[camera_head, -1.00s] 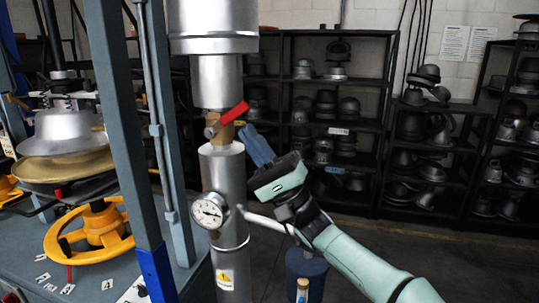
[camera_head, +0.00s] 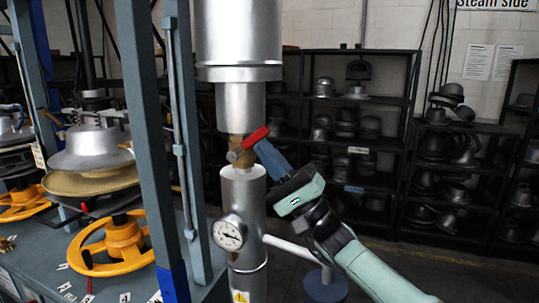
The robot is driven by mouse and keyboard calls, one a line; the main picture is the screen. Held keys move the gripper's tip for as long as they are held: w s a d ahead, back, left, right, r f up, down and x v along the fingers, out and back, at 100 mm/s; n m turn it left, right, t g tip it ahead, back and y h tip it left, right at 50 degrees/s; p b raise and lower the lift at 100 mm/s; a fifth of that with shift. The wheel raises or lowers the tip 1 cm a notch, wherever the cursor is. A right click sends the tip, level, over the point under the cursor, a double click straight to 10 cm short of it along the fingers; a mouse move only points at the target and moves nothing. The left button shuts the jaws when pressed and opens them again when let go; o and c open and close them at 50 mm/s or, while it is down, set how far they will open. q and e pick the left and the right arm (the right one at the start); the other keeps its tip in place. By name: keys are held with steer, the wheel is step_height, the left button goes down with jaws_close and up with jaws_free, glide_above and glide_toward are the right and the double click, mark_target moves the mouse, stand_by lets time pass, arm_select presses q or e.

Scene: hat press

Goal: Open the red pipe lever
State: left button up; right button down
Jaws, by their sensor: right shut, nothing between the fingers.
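The red lever (camera_head: 254,138) sits on the brass valve (camera_head: 240,152) between the upper and lower parts of the silver pipe (camera_head: 243,205). It slants up to the right, across the pipe's right edge. My right gripper (camera_head: 259,146) comes in from the lower right. Its blue fingers are shut with nothing between them. The fingertips are at the lever's underside, near its outer end; they look to be touching it, but I cannot tell for sure. My left gripper is not in view.
A round pressure gauge (camera_head: 229,233) sticks out from the pipe's lower front. A blue-grey press frame (camera_head: 150,130) stands close on the left, with a yellow handwheel (camera_head: 121,238) behind it. Black shelves (camera_head: 358,50) of hat forms line the back wall.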

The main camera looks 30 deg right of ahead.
mark_target(242, 119)
steer(key=r+g+h+p, duration=0.1)
steer(key=p, duration=0.1)
steer(key=w+a+r+g+h+p, duration=0.1)
steer(key=r+p, duration=0.1)
steer(key=r+g+h+p, duration=0.1)
steer(key=r+g+p, duration=0.1)
steer(key=shift+w+a, duration=0.25)
steer(key=shift+w, duration=0.05)
steer(key=shift+w+a+p, duration=0.3)
steer(key=shift+w, duration=0.15)
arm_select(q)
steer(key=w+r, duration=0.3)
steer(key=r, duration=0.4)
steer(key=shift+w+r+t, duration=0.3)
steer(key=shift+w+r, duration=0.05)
arm_select(e)
steer(key=shift+r+x, duration=0.2)
steer(key=shift+x, duration=0.9)
steer(key=shift+s, duration=0.1)
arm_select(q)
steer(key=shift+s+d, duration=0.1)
